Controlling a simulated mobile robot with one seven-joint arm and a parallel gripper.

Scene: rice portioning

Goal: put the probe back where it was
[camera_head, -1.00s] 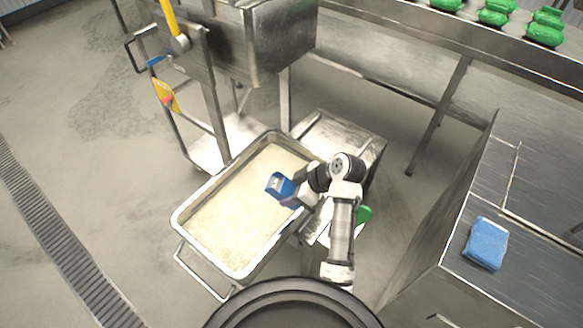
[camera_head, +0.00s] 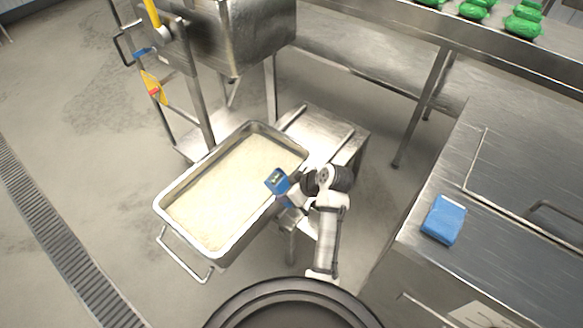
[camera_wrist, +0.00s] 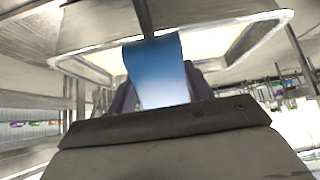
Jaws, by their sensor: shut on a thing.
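The probe appears to be the blue device with a small display (camera_head: 277,181). It also shows as a blue body in the wrist view (camera_wrist: 158,75). My gripper (camera_head: 287,193) is shut on it and holds it over the right edge of the rice tub. In the wrist view the blue body stands up between the two dark fingers (camera_wrist: 160,95). I cannot make out a thin probe tip in either view. The place the probe came from cannot be told from these frames.
A steel hopper (camera_head: 245,35) and a frame with a yellow tag (camera_head: 153,88) are behind. A blue block (camera_head: 443,219) lies on the right counter (camera_head: 505,190). Green items (camera_head: 522,25) sit on the back table.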

